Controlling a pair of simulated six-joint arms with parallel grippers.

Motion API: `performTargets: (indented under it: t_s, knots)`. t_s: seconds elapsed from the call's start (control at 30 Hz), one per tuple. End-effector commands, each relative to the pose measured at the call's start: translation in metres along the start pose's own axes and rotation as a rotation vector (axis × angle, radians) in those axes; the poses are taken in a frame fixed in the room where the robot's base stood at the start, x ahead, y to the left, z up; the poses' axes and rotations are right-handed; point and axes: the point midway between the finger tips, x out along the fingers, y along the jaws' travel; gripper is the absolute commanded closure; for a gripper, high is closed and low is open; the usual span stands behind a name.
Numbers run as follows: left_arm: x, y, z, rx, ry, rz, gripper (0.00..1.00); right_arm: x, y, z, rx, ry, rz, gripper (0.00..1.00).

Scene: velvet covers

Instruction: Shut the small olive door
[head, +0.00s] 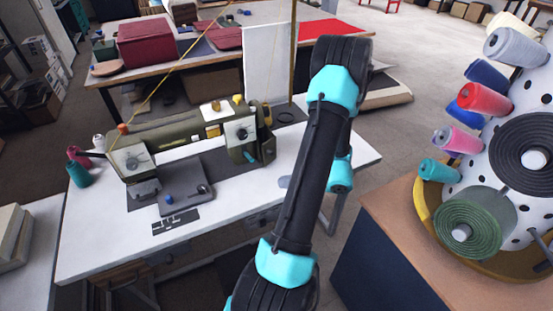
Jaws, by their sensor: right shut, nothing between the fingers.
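The olive sewing machine (185,138) stands on the white table, left of my right arm. At its right end a small olive door (267,150) shows as a panel next to the round dial. It seems to stand out from the machine's end, but I cannot tell how far. My right arm rises across the middle of the view and bends down behind itself. My left gripper is out of view.
The white table (100,245) carries a grey plate (187,188) in front of the machine and thread spools (78,173) at the left. A white board (266,62) stands behind. A pegboard rack with colored spools (480,225) is at right. The table's front right is fairly clear.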

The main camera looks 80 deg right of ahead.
Motion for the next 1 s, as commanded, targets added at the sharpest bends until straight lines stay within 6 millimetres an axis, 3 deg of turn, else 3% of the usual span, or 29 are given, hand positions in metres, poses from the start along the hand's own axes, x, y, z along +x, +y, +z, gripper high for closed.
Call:
performTargets:
  t_s: [0.2, 0.4, 0.77, 1.0]
  knots:
    - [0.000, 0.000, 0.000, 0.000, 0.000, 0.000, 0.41, -0.030, -0.039, -0.009, -0.181, -0.309, -0.255, 1.00]
    - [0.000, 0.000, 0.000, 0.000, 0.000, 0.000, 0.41, -0.055, -0.060, -0.015, -0.311, -0.421, -0.443, 1.00]
    - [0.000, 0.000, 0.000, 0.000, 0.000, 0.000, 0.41, -0.057, -0.062, -0.015, -0.330, -0.430, -0.463, 1.00]
    - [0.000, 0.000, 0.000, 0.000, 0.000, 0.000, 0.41, -0.046, -0.067, -0.009, -0.329, -0.430, -0.460, 1.00]
